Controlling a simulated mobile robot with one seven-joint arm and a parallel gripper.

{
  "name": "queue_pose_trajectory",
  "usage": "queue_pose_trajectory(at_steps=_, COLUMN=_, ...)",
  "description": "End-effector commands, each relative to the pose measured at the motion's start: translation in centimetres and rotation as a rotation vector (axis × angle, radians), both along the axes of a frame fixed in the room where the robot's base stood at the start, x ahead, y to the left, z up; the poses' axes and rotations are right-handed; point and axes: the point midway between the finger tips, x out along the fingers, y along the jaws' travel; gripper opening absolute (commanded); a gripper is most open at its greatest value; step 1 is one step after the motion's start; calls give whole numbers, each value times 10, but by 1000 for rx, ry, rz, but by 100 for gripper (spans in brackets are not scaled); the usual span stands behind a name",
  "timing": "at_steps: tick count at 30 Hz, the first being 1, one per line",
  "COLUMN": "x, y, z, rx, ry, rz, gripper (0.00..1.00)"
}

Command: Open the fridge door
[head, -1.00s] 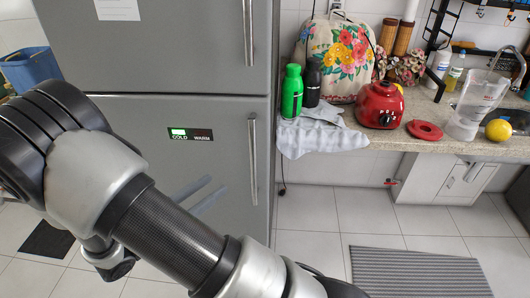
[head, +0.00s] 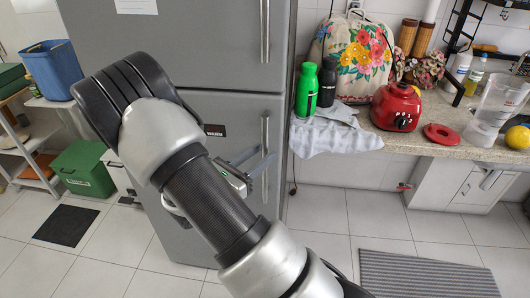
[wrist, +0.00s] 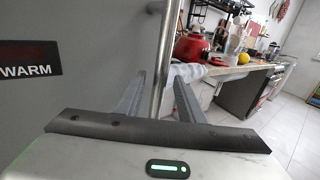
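The grey fridge (head: 180,50) stands left of the counter, with an upper and a lower door. The lower door (head: 235,110) looks shut, flush with the upper one. Its vertical bar handle (head: 265,132) is near the right edge. My gripper (head: 262,159) is at the lower part of this handle, partly behind my arm. In the wrist view, the handle (wrist: 162,60) runs between the two fingers of my gripper (wrist: 159,80). The fingers are apart, one on each side, with gaps to the bar. A WARM label (wrist: 28,65) shows on the door.
The counter (head: 440,145) right of the fridge carries a red blender base (head: 396,107), bottles and a floral backpack (head: 352,55). A grey cloth (head: 335,137) hangs over its edge. A green box (head: 84,168) and shelves stand at left. Tiled floor between is mostly clear.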

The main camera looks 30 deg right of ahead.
Motion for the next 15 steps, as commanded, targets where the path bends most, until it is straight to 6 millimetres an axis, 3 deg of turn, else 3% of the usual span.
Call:
queue_pose_trajectory(at_steps=6, x=7, y=-17, z=0, rx=0, ry=-1, rz=1, gripper=36)
queue_pose_trajectory(at_steps=15, x=8, y=-19, z=0, rx=0, ry=0, rz=1, gripper=36)
